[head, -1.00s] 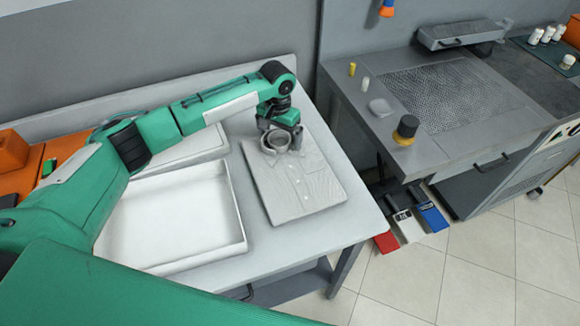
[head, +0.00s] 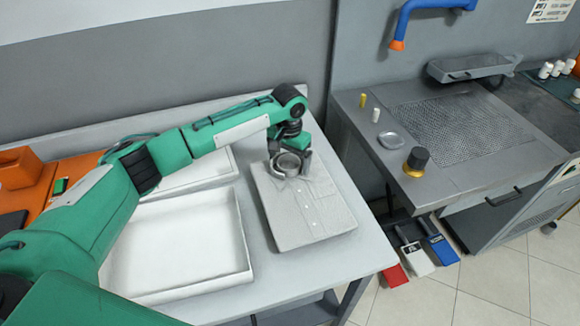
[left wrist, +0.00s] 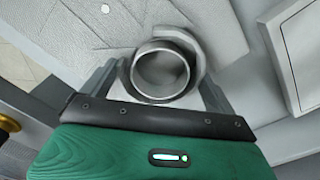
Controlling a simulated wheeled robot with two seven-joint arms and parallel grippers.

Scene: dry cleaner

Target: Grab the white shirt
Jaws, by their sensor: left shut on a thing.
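The white shirt (head: 305,212), pale grey in this light, lies folded and flat on the table with its buttons up. Its stiff round collar is at the far end. My left gripper (head: 289,168) is at that end, pointing down, shut on the shirt at the collar. In the left wrist view, the fingers of my left gripper (left wrist: 160,85) stand on both sides of the collar ring, and part of the shirt (left wrist: 85,28) spreads out beyond it. The shirt appears to rest on the table. My right gripper is not in view.
A shallow white tray (head: 246,240) is left of the shirt, with another white tray (head: 228,165) behind it. The table (head: 372,246) has a bare strip right of the shirt. A grey workstation (head: 455,172) with a mesh top stands further right, pedals below it.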

